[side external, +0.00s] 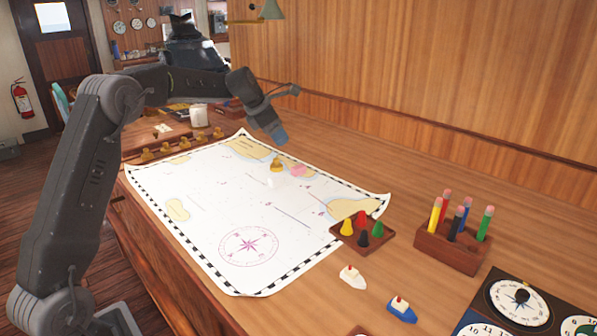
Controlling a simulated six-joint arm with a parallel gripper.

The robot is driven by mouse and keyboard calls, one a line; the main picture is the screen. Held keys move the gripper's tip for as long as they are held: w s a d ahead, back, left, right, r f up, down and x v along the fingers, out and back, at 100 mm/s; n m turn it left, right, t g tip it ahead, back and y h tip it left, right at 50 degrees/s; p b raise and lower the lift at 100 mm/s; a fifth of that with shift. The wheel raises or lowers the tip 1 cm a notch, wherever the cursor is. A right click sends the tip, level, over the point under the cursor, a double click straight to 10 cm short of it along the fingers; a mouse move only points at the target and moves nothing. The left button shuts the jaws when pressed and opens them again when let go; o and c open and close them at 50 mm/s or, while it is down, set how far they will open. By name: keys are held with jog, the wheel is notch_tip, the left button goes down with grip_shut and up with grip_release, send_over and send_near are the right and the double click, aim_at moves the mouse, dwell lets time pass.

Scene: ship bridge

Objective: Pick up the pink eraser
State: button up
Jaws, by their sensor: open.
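A small pink block, the pink eraser (298,171), lies on the far part of the white sea chart (205,220). A small gold-coloured piece (277,164) is close to its left, and a small white object (272,183) lies a little nearer the camera. My gripper (288,114) is open and empty, above the far edge of the chart. It is apart from the eraser, higher and slightly to the left in the picture.
A small board with coloured pegs (361,230) stands at the chart's right edge. A wooden pen holder (451,247), a white toy boat (353,277), a blue toy boat (402,309) and a dial panel (520,298) are further right.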

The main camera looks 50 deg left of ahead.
jog(key=w+a+f+n, duration=0.2)
jog(key=a+f+n, duration=0.1)
jog(key=a, duration=0.1)
send_near(298, 166)
jog(key=x, duration=0.3)
jog(key=shift+f, duration=0.35)
jog(key=shift+x, duration=2.8)
jog(key=shift+w+d, duration=0.1)
jog(key=shift+c, duration=0.3)
jog(key=c, duration=1)
jog(key=shift+r, duration=0.1)
